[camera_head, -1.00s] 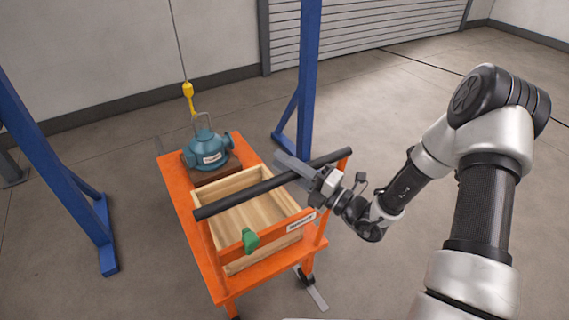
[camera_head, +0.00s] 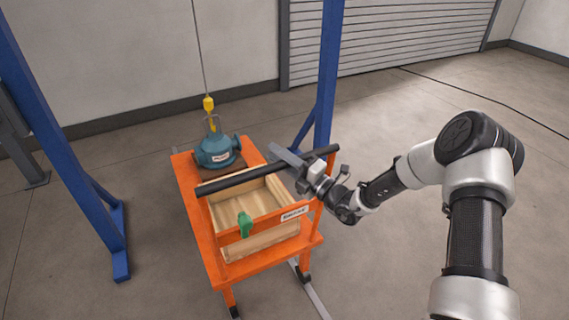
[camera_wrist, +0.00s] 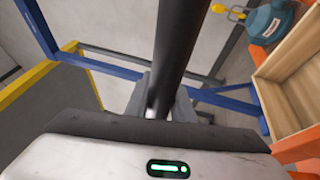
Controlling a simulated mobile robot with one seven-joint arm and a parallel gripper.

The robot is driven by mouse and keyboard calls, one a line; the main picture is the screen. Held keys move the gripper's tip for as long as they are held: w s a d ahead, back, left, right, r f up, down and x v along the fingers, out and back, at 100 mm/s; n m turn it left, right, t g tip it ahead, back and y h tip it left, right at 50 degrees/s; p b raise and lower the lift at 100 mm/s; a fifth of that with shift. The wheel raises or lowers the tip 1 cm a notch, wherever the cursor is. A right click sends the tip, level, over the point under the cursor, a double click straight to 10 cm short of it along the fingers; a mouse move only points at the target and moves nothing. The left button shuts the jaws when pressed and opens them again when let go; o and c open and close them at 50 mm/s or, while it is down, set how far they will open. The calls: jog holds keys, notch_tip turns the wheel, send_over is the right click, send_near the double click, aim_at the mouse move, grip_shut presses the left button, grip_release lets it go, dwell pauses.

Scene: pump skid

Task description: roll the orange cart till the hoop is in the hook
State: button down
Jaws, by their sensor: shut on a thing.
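The orange cart (camera_head: 262,262) stands on the floor between the blue gantry legs. A teal pump (camera_head: 217,150) with a metal hoop (camera_head: 213,124) on top sits at the cart's far end. The yellow hook (camera_head: 209,104) hangs on a cable at the hoop's top. I cannot tell whether the hoop is inside the hook; the hook also shows in the wrist view (camera_wrist: 229,12).
A wooden box (camera_head: 255,207) sits on the cart, with a green glove or cloth (camera_head: 245,224) on its near edge. Blue gantry legs stand left (camera_head: 65,150) and right (camera_head: 329,75). A flat rail (camera_head: 314,297) lies under the cart. Open floor lies at right.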

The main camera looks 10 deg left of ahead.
jog(key=shift+s+d, duration=0.1)
jog(key=c, duration=1.5)
grip_release()
jog(key=shift+c, duration=0.2)
jog(key=v, duration=1.7)
jog(key=shift+s+p, duration=0.15)
jog(key=shift+p, duration=0.25)
jog(key=shift+d+f, duration=0.1)
